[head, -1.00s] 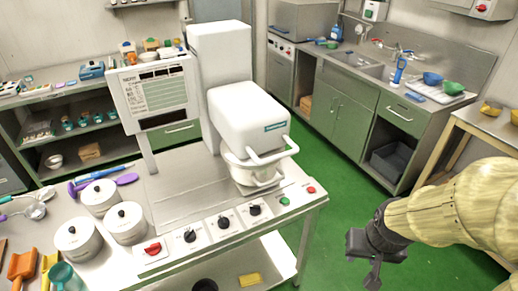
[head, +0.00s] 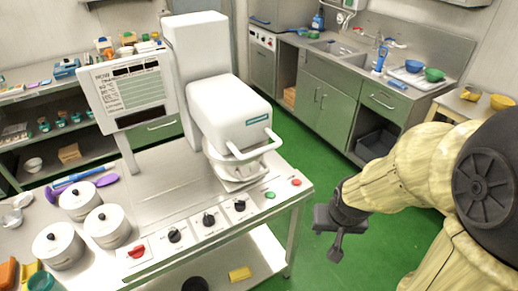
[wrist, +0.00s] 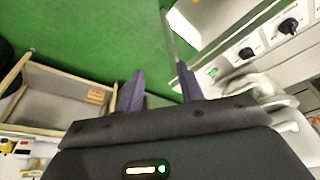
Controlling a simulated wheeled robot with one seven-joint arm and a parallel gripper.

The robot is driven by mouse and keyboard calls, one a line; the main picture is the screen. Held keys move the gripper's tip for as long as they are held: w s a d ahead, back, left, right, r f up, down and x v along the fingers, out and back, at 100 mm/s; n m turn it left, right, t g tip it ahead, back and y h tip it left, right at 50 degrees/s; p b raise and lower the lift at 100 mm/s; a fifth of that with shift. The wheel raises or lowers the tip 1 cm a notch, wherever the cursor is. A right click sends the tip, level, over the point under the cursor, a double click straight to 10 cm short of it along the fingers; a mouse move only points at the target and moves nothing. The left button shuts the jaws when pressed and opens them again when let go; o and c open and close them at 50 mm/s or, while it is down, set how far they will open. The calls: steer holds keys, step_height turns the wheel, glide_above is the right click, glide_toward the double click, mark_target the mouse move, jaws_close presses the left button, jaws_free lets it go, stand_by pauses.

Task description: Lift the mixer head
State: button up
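The white mixer head (head: 229,112) sits lowered on its machine at the right end of the steel table, with a looped white handle (head: 258,148) on its front right side. A white bowl part shows under it. My gripper (head: 336,245) is in front of and to the right of the table's right edge, over the green floor, apart from the mixer. In the wrist view my gripper (wrist: 163,84) shows two dark fingers spread apart with nothing between them. A white mixer part shows at the right of the wrist view, partly hidden by the gripper body.
The table's front panel holds black knobs (head: 209,219), a red switch and small green and red buttons. Several white lidded pots (head: 108,225) stand at the table's left. Green cabinets (head: 318,100) line the back. Green floor (head: 320,172) is free between them and the table.

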steer(key=w+f+m+t+b, duration=0.2)
steer(key=w+f+m, duration=0.1)
steer(key=w, duration=0.2)
steer(key=m+t+y+b, duration=0.4)
steer(key=m+t+y, duration=0.3)
steer(key=t+y, duration=0.15)
glide_toward(264, 151)
steer(key=w+d+r+v, duration=0.1)
steer(key=v, duration=0.4)
steer(key=shift+s+a+f+g+y, duration=0.1)
steer(key=shift+a+f+g+y, duration=0.15)
steer(key=shift+g, duration=0.2)
steer(key=shift+r, duration=0.1)
steer(key=p+x, duration=0.8)
steer(key=x, duration=0.9)
steer(key=shift+p, duration=0.3)
